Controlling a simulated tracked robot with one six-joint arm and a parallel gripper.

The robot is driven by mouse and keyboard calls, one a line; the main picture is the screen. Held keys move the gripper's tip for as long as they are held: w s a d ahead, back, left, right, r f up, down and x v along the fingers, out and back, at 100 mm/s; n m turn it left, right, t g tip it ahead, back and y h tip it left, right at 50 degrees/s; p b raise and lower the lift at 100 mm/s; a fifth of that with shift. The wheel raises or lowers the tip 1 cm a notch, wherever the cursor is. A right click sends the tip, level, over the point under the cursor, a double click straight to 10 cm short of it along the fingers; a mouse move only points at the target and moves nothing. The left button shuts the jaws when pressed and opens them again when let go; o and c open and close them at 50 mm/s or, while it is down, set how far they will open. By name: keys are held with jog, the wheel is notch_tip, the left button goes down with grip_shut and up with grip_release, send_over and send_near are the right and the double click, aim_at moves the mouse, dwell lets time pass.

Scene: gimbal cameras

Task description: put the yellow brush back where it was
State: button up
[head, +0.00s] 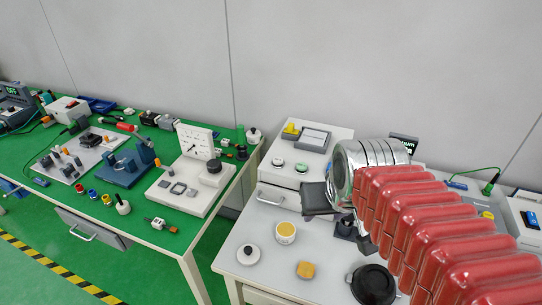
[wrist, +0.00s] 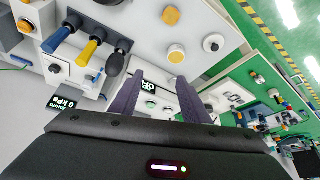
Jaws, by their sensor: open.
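In the wrist view a yellow-handled tool (wrist: 88,50), which looks like the yellow brush, sits in a row between a blue-handled tool (wrist: 66,32) and a black bulb-shaped one (wrist: 116,63). Its bristles cannot be made out. My gripper (wrist: 158,92) is open, with nothing between its two dark fingers. The yellow tool lies beyond and to the left of the fingers, apart from them. In the head view my red-covered arm hides that part of the bench, and dark gripper parts show at the arm's left side.
A round cream pot (head: 286,232), a yellow-orange block (head: 306,269) and a white knobbed lid (head: 248,254) stand on the near white bench. A black round item (head: 373,284) lies by my arm. A green-topped bench (head: 110,180) with several instruments is at left.

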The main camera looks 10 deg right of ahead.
jog(key=s+a+n+y, duration=0.1)
jog(key=s+a+n, duration=0.1)
jog(key=s+a, duration=0.2)
jog(key=shift+a+r, duration=0.45)
jog(key=shift+a, duration=0.35)
